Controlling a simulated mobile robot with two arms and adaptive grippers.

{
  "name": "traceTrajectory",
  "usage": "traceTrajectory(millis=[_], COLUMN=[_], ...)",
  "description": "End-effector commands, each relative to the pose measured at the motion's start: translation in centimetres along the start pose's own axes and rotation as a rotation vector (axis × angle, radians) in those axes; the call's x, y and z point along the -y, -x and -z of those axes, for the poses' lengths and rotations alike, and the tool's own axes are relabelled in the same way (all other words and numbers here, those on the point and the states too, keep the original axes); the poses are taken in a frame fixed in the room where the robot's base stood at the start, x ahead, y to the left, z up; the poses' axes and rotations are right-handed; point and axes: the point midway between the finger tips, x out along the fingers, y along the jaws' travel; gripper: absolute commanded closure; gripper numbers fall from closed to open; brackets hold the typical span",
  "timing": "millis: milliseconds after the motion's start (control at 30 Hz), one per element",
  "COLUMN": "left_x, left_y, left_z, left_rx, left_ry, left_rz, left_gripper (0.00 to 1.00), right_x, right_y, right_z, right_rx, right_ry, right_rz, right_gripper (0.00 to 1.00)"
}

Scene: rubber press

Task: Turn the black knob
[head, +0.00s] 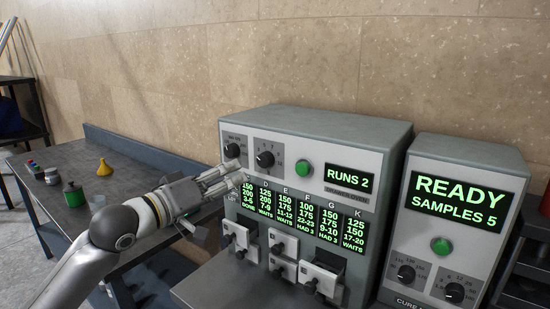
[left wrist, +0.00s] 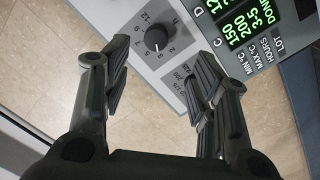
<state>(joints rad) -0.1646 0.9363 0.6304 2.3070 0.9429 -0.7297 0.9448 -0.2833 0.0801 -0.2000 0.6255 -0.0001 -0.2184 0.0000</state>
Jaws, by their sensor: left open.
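Two black knobs sit at the upper left of the large grey machine's front panel: a left one (head: 232,150) and a right one (head: 265,159) on a numbered dial. My left gripper (head: 240,170) is open, its fingers pointing at the panel just below the left knob. In the left wrist view a black knob (left wrist: 156,40) with a white pointer line and numbers around it lies ahead, between and beyond the open fingers (left wrist: 160,85). The fingers look apart from it. The right finger covers part of the panel with small lettering. My right gripper is not in view.
A green button (head: 303,168) and a "RUNS 2" display (head: 349,180) are right of the knobs. Lot displays and several white switch units are below. A smaller machine (head: 465,160) reading "READY" stands at right, with more black knobs (head: 406,273). A side table (head: 110,185) holds small containers.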

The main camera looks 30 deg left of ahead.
Motion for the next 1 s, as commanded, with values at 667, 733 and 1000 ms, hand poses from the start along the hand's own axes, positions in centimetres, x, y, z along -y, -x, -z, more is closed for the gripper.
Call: traceTrajectory(millis=[667,733,1000], left_x=[-0.4,-0.4,-0.3], left_y=[-5.7,-6.5,-9.4], left_z=[0.3,0.3,0.3], left_rx=[-0.001,-0.002,-0.002], left_ry=[-0.001,0.002,0.001], left_rz=[-0.004,-0.005,-0.004], left_gripper=[0.46,0.46,0.46], right_x=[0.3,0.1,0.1], right_y=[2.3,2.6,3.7], right_z=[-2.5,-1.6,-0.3], right_rx=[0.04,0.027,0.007], right_ry=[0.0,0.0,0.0], right_rz=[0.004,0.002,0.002], right_gripper=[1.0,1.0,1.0])
